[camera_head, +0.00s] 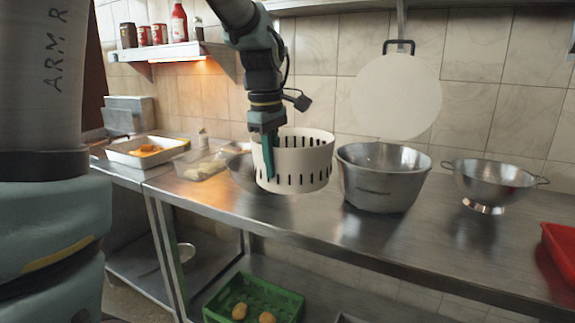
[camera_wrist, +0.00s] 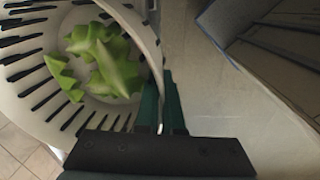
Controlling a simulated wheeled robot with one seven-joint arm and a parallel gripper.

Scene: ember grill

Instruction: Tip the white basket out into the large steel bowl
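The white basket (camera_head: 308,160) is slotted and round. It hangs upright above the counter, left of the large steel bowl. In the wrist view the basket (camera_wrist: 30,103) shows green, jagged pieces of food (camera_wrist: 103,58) lying in it. My gripper (camera_head: 268,158) is shut on the basket's left wall in the head view. In the wrist view its fingers (camera_wrist: 162,105) sit on either side of the rim. The large steel bowl (camera_head: 382,190) stands on the counter just right of the basket. Its inside shows only partly.
A steel colander (camera_head: 488,180) stands right of the bowl, and a red tray (camera_head: 560,255) is at the right edge. A smaller metal bowl (camera_head: 240,172) is partly hidden behind the basket. Clear containers and a white tray (camera_head: 118,152) stand left. The front counter is clear.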

